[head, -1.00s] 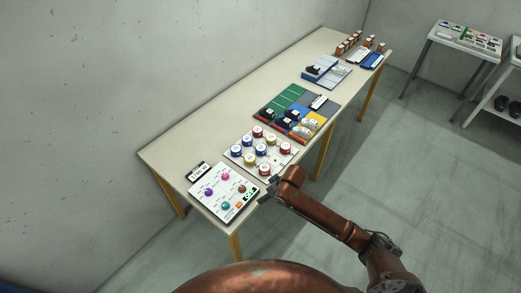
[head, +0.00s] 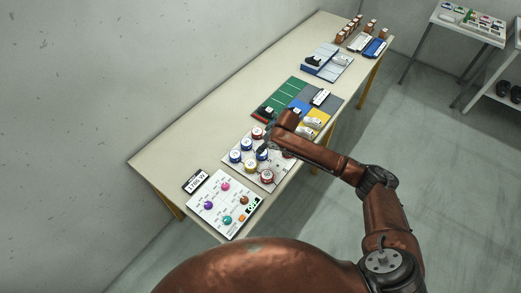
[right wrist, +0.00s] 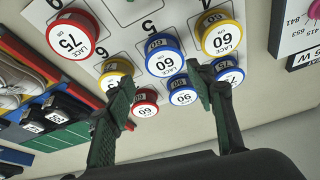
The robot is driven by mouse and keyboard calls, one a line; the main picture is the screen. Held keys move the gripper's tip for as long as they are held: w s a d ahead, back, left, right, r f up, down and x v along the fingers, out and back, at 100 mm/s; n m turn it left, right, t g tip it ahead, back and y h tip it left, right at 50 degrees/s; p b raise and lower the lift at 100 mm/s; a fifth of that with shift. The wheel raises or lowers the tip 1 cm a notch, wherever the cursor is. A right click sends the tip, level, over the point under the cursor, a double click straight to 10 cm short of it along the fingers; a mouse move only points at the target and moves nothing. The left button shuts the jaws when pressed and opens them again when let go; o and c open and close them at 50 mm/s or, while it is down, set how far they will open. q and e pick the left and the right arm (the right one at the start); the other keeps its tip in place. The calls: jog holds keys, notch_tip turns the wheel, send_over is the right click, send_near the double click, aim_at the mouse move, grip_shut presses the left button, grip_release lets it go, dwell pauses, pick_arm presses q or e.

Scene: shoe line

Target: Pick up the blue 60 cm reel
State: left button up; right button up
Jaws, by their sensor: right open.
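The blue 60 cm reel (right wrist: 163,56) stands upright on the white reel board (head: 281,172), its label reading LACE 60 in the right wrist view. In the head view it appears as the blue reel (head: 262,154) nearest my right gripper (head: 266,144). In the right wrist view my right gripper (right wrist: 160,86) is open and empty, its fingertips on either side of the reel's lower part in the picture. I cannot tell its height above the reel. A blue 90 reel (right wrist: 182,92) and a blue 75 reel (right wrist: 228,73) stand close by. My left gripper is not in view.
A yellow 60 reel (right wrist: 220,36), another yellow reel (right wrist: 116,72), a red 60 reel (right wrist: 145,104) and a red 75 reel (right wrist: 72,34) surround it. A white card with coloured knobs (head: 215,218) lies at the near end; a coloured shoe mat (head: 285,95) lies beyond.

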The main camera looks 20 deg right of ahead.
jog(key=shift+w+a+f, duration=0.1)
jog(key=shift+a+f, duration=0.15)
jog(key=shift+f, duration=0.2)
jog(key=shift+w+a+f, duration=0.1)
jog(key=shift+a+f, duration=0.1)
jog(key=shift+f, duration=0.2)
jog(key=x, duration=0.2)
jog(key=shift+a+f, duration=0.15)
jog(key=shift+f, duration=0.2)
jog(key=shift+x, duration=1)
jog(key=shift+s, duration=0.1)
jog(key=c, duration=0.7)
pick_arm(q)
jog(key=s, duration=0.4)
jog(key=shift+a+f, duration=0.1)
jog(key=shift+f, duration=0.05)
pick_arm(e)
jog(key=shift+c, duration=1.2)
